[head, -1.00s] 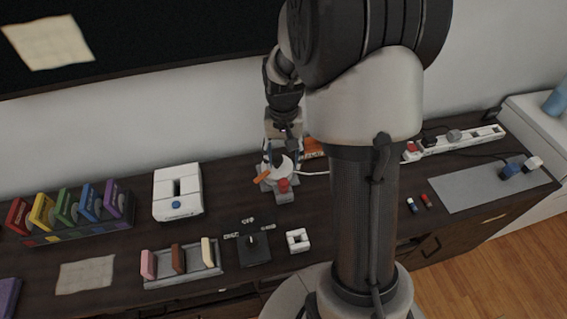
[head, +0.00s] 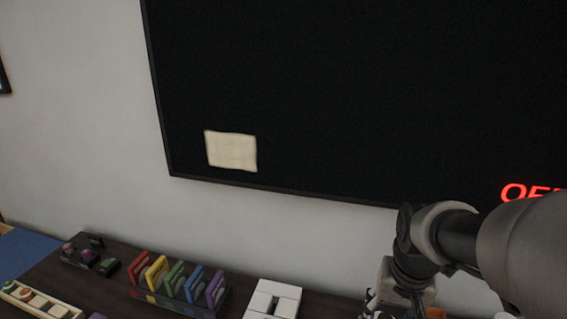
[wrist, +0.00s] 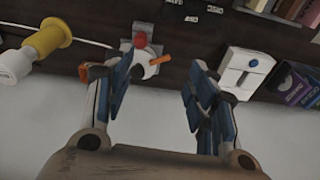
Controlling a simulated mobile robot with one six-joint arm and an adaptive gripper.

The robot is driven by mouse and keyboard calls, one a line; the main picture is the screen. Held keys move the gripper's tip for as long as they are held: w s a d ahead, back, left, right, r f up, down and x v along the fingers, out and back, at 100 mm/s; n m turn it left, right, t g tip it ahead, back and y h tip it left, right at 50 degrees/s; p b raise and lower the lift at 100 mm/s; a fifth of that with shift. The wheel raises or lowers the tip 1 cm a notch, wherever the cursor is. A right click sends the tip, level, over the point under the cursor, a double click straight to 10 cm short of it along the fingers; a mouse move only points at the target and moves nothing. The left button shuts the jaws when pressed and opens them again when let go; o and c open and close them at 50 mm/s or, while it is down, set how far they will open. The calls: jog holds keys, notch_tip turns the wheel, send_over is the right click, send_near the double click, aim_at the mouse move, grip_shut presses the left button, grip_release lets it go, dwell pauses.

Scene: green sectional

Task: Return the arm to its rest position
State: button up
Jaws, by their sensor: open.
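My arm (head: 445,235) shows at the right of the head view, reaching down toward the dark cabinet top against the wall. My gripper (wrist: 163,90) fills the middle of the wrist view, its two blue-padded fingers spread apart with nothing between them. The gripper's tips are cut off by the bottom edge of the head view. Beyond the fingers, the wrist view shows a white and grey device with a red knob (wrist: 140,40) and an orange lever (wrist: 161,59). I cannot tell how far the fingers are from it.
A yellow spool (wrist: 47,38) lies at the left. A black screen (head: 330,90) hangs above.

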jog(key=s+a+r+n+t, duration=0.1)
jog(key=s+a+r+n, duration=0.1)
jog(key=s, duration=0.5)
jog(key=s+a+r+n+t, duration=0.1)
jog(key=s+a+r+n, duration=0.1)
jog(key=s+a+r, duration=0.2)
jog(key=shift+s+a+t, duration=0.3)
jog(key=shift+s+t, duration=0.1)
jog(key=shift+s, duration=1.15)
jog(key=shift+r, duration=0.1)
